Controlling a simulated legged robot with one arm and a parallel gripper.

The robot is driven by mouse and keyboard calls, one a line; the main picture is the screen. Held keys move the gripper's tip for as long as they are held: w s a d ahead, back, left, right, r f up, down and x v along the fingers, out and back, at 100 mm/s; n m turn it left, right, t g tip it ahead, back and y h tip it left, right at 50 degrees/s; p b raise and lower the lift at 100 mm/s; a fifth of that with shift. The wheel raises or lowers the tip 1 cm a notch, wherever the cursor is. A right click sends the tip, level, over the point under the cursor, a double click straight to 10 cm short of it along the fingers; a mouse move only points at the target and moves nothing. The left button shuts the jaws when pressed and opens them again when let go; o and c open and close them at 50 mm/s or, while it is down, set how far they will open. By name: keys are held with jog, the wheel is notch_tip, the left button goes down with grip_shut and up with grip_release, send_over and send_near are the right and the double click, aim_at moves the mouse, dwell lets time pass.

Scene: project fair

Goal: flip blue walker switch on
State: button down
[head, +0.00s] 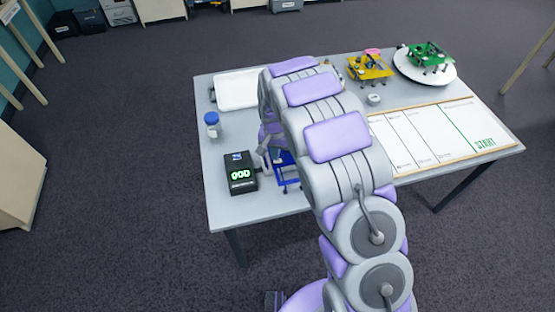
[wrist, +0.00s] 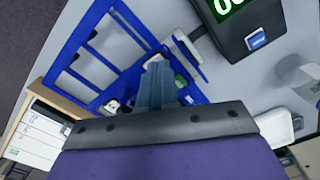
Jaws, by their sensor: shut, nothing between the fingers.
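The blue walker (head: 286,172) stands on the grey table, mostly hidden behind my arm in the head view. In the wrist view the blue walker's frame (wrist: 85,60) is close up at the upper left and centre. My gripper (wrist: 157,72) is shut and empty, its fingers reaching over the walker's frame near a green part (wrist: 181,81). I cannot tell whether the fingertips touch it. The switch cannot be made out clearly. In the head view my gripper (head: 265,150) is partly hidden beside the walker.
A black box with a green display (head: 241,173) stands just left of the walker. A blue-capped jar (head: 212,125) and a white tray (head: 238,90) are farther back. A yellow walker (head: 369,68), a green walker (head: 430,56) and a START board (head: 430,135) are on the right.

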jog(key=shift+f, duration=0.85)
dwell(1.1)
jog(key=shift+r+p, duration=1.4)
jog(key=shift+r, duration=2.15)
jog(key=s+d+r, duration=1.2)
jog(key=s+r, duration=0.4)
jog(key=s+d+r+n+g, duration=0.1)
jog(key=s+d+r, duration=0.1)
jog(key=s, duration=1)
jog(key=s+d+r+n, duration=0.1)
jog(key=s+d+r, duration=0.1)
jog(key=s, duration=1)
jog(key=shift+d+n+g, duration=0.2)
jog(key=shift+n+g, duration=0.2)
